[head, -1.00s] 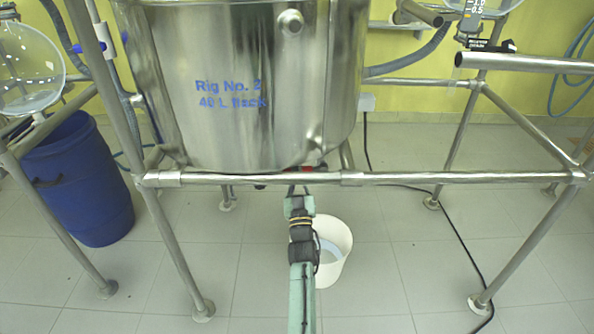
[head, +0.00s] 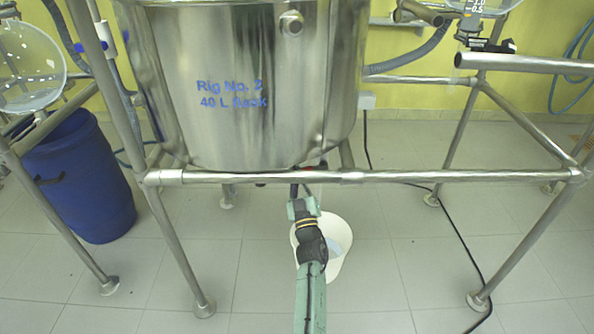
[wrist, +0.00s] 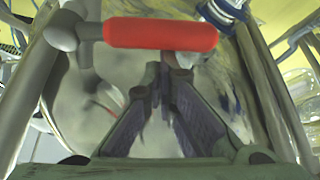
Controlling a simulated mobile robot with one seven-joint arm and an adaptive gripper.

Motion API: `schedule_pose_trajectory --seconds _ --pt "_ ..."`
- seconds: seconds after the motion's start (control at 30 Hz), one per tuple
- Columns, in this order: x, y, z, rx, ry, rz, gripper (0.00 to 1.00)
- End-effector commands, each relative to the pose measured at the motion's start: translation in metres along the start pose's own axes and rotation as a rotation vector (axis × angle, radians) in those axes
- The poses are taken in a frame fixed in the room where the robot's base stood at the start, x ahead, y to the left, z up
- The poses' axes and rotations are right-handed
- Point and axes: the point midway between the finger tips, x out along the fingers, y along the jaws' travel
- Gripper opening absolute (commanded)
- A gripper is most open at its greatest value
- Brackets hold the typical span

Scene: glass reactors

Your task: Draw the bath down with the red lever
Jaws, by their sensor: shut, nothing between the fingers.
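The steel bath (head: 235,130), marked Rig No. 2, hangs in the tube frame. The red lever (wrist: 160,34) lies across the top of the wrist view, with its metal pivot at its left end. In the head view only a sliver of red (head: 309,168) shows at the frame's front bar. My gripper (wrist: 166,72) is shut and empty, its fingertips just below the lever in the wrist picture. I cannot tell whether they touch it. In the head view my gripper (head: 303,190) is below the bath, its tips partly hidden by the bar.
A white bucket (head: 340,260) stands on the floor under the bath, partly behind my arm. The frame's front bar (head: 420,177) crosses above my wrist. A blue drum (head: 85,185) stands left. A black cable (head: 462,235) runs along the floor at right.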

Motion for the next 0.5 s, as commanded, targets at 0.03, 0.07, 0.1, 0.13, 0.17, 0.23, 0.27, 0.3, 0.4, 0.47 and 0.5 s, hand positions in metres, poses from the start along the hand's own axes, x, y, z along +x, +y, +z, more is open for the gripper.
schedule_pose_trajectory --seconds 0.03,0.07,0.1,0.13,0.17,0.23,0.27,0.3,0.4,0.47,0.5 --pt "-0.001 0.001 0.001 -0.028 -0.002 -0.013 0.0" --pt "-0.001 0.001 0.003 -0.045 -0.003 -0.021 0.0" --pt "-0.002 0.001 0.005 -0.068 -0.002 -0.034 0.0" --pt "-0.003 0.0 0.006 -0.087 -0.002 -0.045 0.0" --pt "-0.004 -0.001 0.008 -0.103 -0.003 -0.053 0.0" --pt "-0.006 -0.002 0.011 -0.14 -0.001 -0.074 0.0" --pt "-0.006 -0.003 0.012 -0.148 0.0 -0.079 0.0" --pt "-0.007 -0.004 0.014 -0.144 0.0 -0.078 0.0" --pt "-0.009 -0.005 0.018 -0.142 -0.001 -0.077 0.0" --pt "-0.01 -0.005 0.019 -0.142 -0.001 -0.077 0.0" --pt "-0.01 -0.005 0.02 -0.142 -0.001 -0.077 0.0"
